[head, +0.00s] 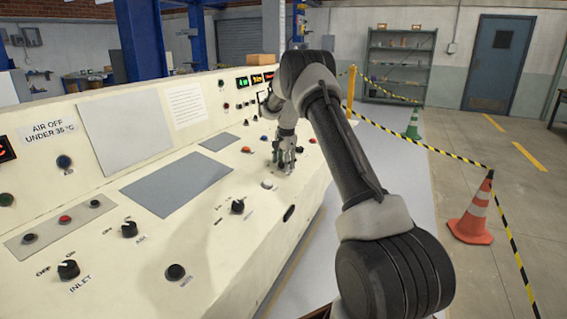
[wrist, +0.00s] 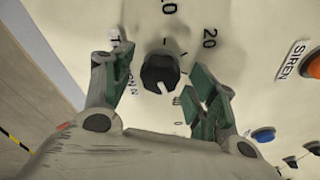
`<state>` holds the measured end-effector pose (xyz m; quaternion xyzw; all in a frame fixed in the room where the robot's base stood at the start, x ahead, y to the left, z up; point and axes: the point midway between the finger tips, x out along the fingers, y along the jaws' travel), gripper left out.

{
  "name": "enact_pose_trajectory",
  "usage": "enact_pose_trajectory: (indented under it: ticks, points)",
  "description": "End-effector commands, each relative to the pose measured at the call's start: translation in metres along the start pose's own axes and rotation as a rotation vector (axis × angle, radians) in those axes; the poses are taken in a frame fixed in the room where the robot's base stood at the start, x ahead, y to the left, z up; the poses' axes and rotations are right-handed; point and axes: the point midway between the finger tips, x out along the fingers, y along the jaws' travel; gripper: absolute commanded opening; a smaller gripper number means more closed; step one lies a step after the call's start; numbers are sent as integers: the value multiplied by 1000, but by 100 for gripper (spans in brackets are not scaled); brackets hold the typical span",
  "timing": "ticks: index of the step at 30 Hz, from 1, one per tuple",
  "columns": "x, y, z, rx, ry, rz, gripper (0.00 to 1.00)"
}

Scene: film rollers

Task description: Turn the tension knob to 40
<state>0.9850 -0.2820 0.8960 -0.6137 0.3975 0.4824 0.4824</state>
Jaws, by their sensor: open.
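The tension knob (wrist: 160,72) is a black faceted knob on the cream panel. In the wrist view its white pointer mark faces down, toward the printed 0. The printed 20 is at its upper right, and a partly cut-off number ending in 0 is at the top edge. Its label, partly hidden, lies to the left. My gripper (wrist: 164,74) is open, with one green-padded finger on each side of the knob; I cannot tell whether they touch it. In the head view my gripper (head: 285,160) is low over the far part of the panel and the knob there is not distinguishable.
An orange button (wrist: 314,66) beside a SIREN label and a blue button (wrist: 263,135) lie right of my gripper. The console (head: 150,225) carries several other knobs, including the INLET knob (head: 68,269). A traffic cone (head: 473,212) stands on the floor at right.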

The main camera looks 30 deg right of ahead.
Motion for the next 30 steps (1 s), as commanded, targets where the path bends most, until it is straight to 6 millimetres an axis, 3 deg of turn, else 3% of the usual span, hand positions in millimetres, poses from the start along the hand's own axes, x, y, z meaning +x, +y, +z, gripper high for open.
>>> enact_pose_trajectory:
  ticks: [5,19,24,30]
  points:
    - [-11,0,0,0,0,-1,58]
    - [-105,0,0,0,1,-2,58]
    - [-118,0,0,0,0,0,58]
    - [-120,0,0,0,0,0,58]
